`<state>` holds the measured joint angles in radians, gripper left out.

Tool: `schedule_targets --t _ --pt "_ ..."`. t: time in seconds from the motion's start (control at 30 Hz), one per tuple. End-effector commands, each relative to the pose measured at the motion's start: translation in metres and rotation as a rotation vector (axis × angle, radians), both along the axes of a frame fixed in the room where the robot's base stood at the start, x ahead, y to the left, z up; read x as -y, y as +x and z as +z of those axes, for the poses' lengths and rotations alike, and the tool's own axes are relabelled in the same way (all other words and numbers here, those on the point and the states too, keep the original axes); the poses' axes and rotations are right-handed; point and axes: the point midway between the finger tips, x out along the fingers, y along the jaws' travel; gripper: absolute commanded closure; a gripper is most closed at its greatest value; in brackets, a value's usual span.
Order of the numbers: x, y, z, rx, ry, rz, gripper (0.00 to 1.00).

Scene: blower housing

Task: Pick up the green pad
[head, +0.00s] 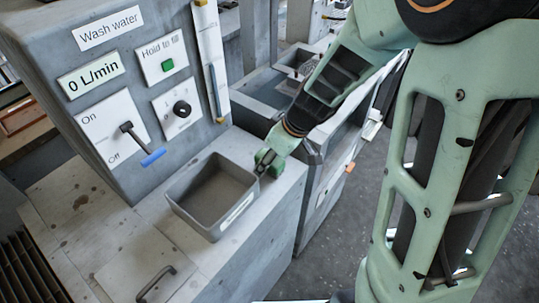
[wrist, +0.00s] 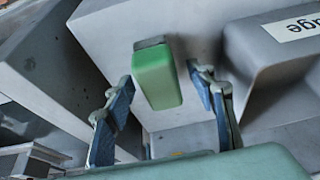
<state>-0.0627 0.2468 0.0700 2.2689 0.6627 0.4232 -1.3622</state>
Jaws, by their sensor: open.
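The green pad (wrist: 157,78) is a bright green block with a grey layer at its far end. In the wrist view it lies on the grey counter, just left of a grey tray (wrist: 256,72). My gripper (wrist: 161,84) is open, with one blue-padded finger on each side of the pad and a visible gap on both sides. In the head view my gripper (head: 269,165) is low at the right corner of the tray (head: 176,205). I cannot pick out the pad from my gripper there.
A control panel (head: 103,94) with a lever, knob and green button stands behind the tray. A label ending in "ge" (wrist: 292,29) is on the tray. A handle (head: 156,283) is on the counter in front. A basin (head: 262,92) lies behind my arm. The counter's right edge is close.

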Motion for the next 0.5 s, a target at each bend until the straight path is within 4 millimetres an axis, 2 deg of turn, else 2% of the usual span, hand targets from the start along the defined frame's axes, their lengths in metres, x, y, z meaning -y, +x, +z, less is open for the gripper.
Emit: schedule_targets --t 0.3,0.5 --pt "-0.0016 0.0013 -0.0040 0.001 0.000 0.000 0.50" --pt "-0.0015 0.0012 -0.0039 0.001 0.001 0.000 0.72"
